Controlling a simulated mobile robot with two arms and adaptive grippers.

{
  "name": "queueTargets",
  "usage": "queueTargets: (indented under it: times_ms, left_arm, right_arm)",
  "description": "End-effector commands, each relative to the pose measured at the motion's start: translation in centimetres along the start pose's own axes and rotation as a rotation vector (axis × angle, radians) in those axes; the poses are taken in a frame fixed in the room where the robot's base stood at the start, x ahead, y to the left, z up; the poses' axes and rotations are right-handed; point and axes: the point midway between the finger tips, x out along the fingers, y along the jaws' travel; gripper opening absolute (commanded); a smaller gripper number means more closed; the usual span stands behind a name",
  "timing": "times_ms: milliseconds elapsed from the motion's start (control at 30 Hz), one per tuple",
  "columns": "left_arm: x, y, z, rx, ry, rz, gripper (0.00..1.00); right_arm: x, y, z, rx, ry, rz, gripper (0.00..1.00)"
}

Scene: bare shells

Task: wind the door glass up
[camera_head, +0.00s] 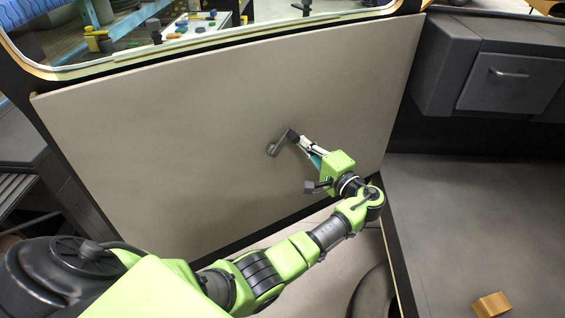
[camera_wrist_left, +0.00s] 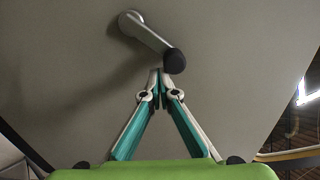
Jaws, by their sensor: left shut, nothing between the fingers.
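The door panel (camera_head: 200,130) is a large grey board with a window opening (camera_head: 250,12) along its top. I cannot tell how high the glass stands in the opening. A winder crank (camera_head: 274,149) sits on the panel, with a short grey arm and a dark knob. In the left wrist view, its round hub is at the upper left and the dark knob (camera_wrist_left: 174,61) is at the lower right end of the arm. My left gripper (camera_wrist_left: 158,76) is shut and empty, its fingertips just below the knob. Whether they touch it, I cannot tell. My right gripper is out of view.
A dark dashboard with a handled drawer (camera_head: 510,80) stands to the right. An orange-brown block (camera_head: 492,305) lies on the floor at the lower right. Through the opening, a table with several small coloured objects shows. The panel around the crank is clear.

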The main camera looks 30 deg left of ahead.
Motion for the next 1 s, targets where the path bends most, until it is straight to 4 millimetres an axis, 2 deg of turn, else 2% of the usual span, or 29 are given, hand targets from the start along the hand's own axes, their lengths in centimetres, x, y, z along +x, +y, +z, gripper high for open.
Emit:
queueTargets:
  times_ms: [33, 300, 700, 1000]
  left_arm:
    - [0.1, -0.7, -0.1, -0.005, -0.001, -0.008, 0.0]
    - [0.1, -0.2, 0.2, 0.0, -0.004, -0.002, 0.0]
    - [1.1, -0.6, 1.9, 0.003, -0.013, 0.002, 0.0]
    - [1.2, -0.6, 2.0, 0.003, -0.013, 0.002, 0.0]
  right_arm:
    - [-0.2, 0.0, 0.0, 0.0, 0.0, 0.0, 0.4]
    - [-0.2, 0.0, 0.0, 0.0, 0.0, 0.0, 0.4]
    - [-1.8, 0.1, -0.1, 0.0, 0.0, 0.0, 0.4]
    - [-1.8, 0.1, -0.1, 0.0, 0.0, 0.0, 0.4]
